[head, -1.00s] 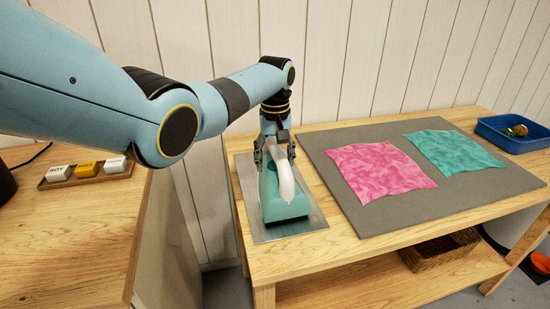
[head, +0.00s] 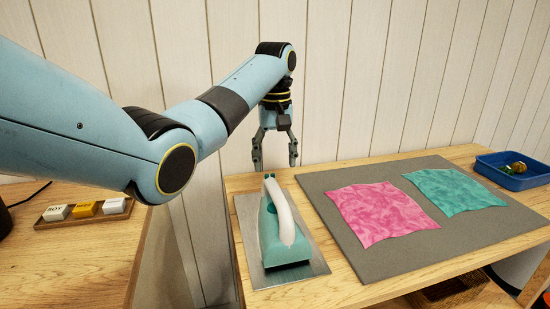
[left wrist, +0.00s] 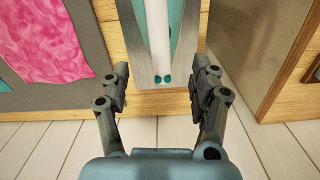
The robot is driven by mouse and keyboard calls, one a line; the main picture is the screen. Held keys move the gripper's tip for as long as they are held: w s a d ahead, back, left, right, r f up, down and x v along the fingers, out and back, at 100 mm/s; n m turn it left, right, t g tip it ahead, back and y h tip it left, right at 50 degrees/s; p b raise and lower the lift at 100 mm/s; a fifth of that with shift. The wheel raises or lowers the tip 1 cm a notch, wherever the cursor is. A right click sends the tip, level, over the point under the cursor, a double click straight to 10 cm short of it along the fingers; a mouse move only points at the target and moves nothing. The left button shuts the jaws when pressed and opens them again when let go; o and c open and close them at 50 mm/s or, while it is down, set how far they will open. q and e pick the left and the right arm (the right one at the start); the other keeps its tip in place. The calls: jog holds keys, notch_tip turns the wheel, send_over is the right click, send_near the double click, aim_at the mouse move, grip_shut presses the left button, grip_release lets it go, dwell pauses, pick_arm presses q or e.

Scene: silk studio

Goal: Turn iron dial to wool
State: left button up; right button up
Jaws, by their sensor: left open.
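The iron has a teal body (head: 286,252) and a white arched handle (head: 284,212). It rests flat on a metal plate (head: 309,262) on the wooden table. Its handle also shows in the left wrist view (left wrist: 158,35), with two small teal spots at its near end. I cannot make out the dial or its marks clearly. My left gripper (head: 275,165) is open and empty, above and behind the far end of the iron, apart from it. Its two fingers also show in the left wrist view (left wrist: 163,78). My right gripper is not in view.
A grey mat (head: 351,258) right of the iron bears a pink cloth (head: 378,213) and a teal cloth (head: 455,190). A blue tray (head: 520,178) stands at the far right. A small wooden tray (head: 70,218) with blocks sits on the left counter. A plank wall stands behind.

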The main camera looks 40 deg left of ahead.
pick_arm(q)
jog(key=shift+f, duration=0.1)
jog(key=shift+c, duration=0.2)
jog(key=n+b, duration=0.1)
jog(key=f+n+b, duration=0.1)
jog(key=n, duration=0.1)
jog(key=shift+w+a, duration=0.1)
jog(key=shift+a, duration=0.1)
jog(key=shift+f+n+b, duration=0.15)
jog(key=shift+n+b, duration=0.3)
jog(key=shift+n, duration=0.05)
jog(key=shift+w+a+f+n, duration=0.1)
jog(key=shift+f+n, duration=0.1)
jog(key=shift+n, duration=0.1)
jog(key=shift+f, duration=0.4)
notch_tip(320, 180, down, 9)
jog(key=shift+f, duration=0.2)
jog(key=shift+c, duration=0.4)
